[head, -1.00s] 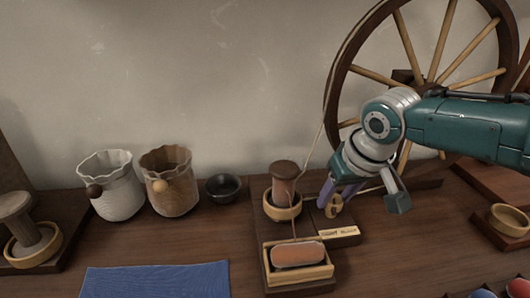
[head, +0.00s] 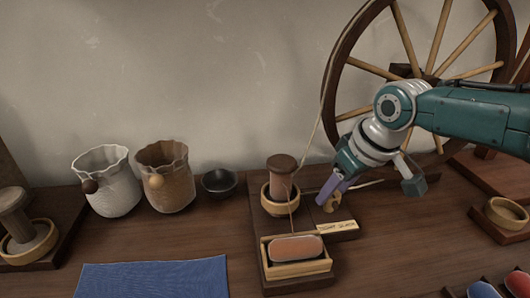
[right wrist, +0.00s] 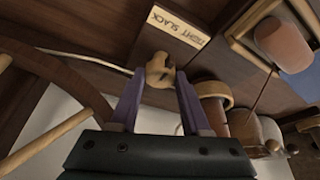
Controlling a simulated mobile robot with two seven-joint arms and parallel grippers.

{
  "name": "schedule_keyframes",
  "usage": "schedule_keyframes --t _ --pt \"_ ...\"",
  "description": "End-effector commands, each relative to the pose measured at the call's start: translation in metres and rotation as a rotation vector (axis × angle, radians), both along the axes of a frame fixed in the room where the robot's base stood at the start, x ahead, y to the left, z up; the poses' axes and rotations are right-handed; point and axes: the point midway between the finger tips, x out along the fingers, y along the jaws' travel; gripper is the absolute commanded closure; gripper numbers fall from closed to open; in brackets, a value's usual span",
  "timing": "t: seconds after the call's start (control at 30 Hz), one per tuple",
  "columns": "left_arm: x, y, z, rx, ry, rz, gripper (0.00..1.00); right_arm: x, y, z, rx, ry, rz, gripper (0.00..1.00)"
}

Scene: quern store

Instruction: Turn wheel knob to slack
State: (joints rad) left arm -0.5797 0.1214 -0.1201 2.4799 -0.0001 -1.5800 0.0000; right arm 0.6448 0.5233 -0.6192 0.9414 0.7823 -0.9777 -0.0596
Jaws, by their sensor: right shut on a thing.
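The wooden wheel knob (head: 332,204) stands on a dark block behind a pale label (head: 338,227) reading tight and slack. My right gripper (head: 327,196) reaches down to it from the right, its purple fingers shut on the knob. In the right wrist view the knob (right wrist: 160,72) sits between the two fingertips, with the label (right wrist: 178,31) beyond it. I cannot tell which word the knob points to. The large spoked wheel (head: 340,75) stands behind my right arm. My left gripper is not in view.
Left of the knob, a spool (head: 283,172) stands in a round wooden cup, with thread running to it. In front is a wooden box (head: 297,279) with an orange roll. A dark bowl (head: 220,183) and two jars stand further left. A blue cloth (head: 153,278) lies in front.

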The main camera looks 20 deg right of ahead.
Motion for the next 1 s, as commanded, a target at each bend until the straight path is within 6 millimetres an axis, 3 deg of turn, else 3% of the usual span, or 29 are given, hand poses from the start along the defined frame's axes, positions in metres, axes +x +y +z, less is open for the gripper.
schedule_keyframes --t 0.03,0.07,0.3,0.57,0.77,0.83,1.0 --pt "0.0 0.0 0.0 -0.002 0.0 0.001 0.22 -0.001 -0.001 -0.001 -0.003 0.004 0.0 1.0" --pt "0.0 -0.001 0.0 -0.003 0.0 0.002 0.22 -0.001 -0.001 -0.001 -0.003 0.003 0.0 0.51" --pt "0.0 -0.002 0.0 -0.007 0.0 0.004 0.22 -0.001 0.0 -0.001 -0.001 0.002 0.0 0.24" --pt "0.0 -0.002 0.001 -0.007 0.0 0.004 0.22 -0.001 0.0 0.001 -0.001 0.001 0.0 0.23" --pt "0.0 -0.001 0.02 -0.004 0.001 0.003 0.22 -0.008 -0.002 0.023 -0.001 0.001 0.0 0.23" --pt "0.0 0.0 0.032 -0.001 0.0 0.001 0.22 -0.013 -0.003 0.038 -0.003 0.001 0.002 0.23" --pt "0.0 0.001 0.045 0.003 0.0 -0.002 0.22 -0.051 -0.009 0.031 -0.004 0.007 0.001 0.23"
